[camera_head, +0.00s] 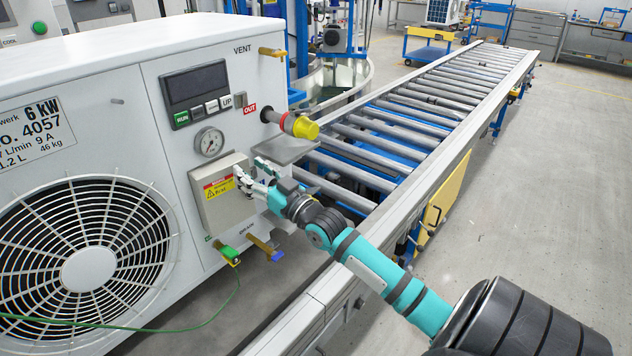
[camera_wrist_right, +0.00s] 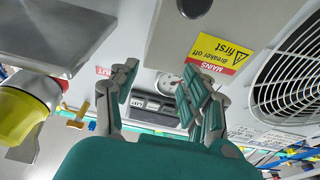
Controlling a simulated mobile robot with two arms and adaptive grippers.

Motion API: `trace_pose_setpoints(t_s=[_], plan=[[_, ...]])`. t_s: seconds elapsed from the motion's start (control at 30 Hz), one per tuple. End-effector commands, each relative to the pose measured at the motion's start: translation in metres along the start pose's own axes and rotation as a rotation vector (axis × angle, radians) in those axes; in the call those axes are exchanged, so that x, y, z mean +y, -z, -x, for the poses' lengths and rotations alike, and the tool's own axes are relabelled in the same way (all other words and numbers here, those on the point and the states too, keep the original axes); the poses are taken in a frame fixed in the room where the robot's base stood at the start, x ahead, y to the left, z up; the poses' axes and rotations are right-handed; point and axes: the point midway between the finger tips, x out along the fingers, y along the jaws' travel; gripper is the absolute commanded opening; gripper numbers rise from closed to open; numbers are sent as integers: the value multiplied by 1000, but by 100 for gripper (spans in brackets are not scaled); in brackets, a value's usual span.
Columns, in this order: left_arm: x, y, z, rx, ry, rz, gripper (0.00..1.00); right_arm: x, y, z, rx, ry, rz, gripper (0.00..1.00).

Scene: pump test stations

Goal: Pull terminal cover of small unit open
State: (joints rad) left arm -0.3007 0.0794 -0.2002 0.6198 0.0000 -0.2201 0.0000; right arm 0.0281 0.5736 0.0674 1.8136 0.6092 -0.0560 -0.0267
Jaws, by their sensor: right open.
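The terminal cover (camera_head: 212,212) is a grey box lid with a red and yellow warning label on the front panel of the white unit (camera_head: 110,60). It lies shut against the panel as far as I can see. In the right wrist view the cover (camera_wrist_right: 180,40) shows upside down with its label. My right gripper (camera_head: 256,177) is at the cover's right edge, over its upper right part. Its fingers (camera_wrist_right: 163,95) are spread, with nothing between them. I cannot tell whether a fingertip touches the cover. My left gripper is in neither view.
A pipe stub with a yellow cap (camera_head: 304,127) sticks out above my right gripper. A gauge (camera_head: 209,141) sits above the cover. Green (camera_head: 229,255) and blue fittings are below it. A roller conveyor (camera_head: 400,130) runs behind; floor at right is clear.

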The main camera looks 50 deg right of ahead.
Motion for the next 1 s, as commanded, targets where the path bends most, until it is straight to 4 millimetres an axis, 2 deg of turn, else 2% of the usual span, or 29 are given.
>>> trace_pose_setpoints(t_s=[0.03, 0.27, 0.93, 1.0], plan=[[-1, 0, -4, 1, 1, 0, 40, -3, -72, 22, -233, 2, -10, 46], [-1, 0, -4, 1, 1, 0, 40, -1, -57, 53, -220, 1, -10, 46], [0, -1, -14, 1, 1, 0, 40, -1, -27, 176, -218, 1, -10, 46], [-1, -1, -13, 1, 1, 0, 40, 6, -36, 177, -232, -16, -12, 46]])
